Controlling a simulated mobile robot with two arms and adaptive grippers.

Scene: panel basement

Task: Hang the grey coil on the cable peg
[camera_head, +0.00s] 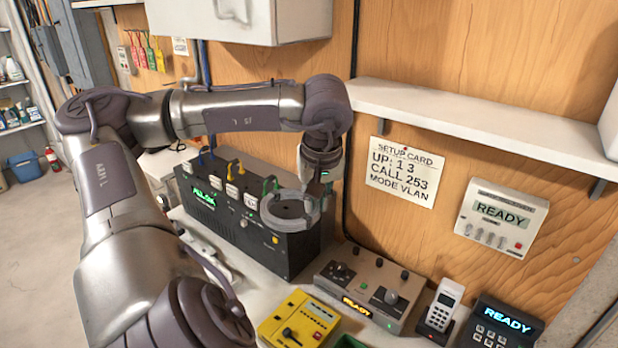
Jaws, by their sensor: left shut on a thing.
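The grey coil (309,216) is a thick grey ring in front of the top right part of the black panel box. My left gripper (322,186) points down at the coil's upper right side and is shut on it. The fingertips are small in the picture and partly hidden by the coil and the gripper body. I cannot make out a cable peg in this view. My right gripper is not in view.
The black box (270,245) has coloured cables on top. A yellow device (300,318), a control box (370,287), a handset (441,305) and a keypad (503,325) crowd the bench. A white shelf (470,125) and cabinet (240,18) jut from the wall.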

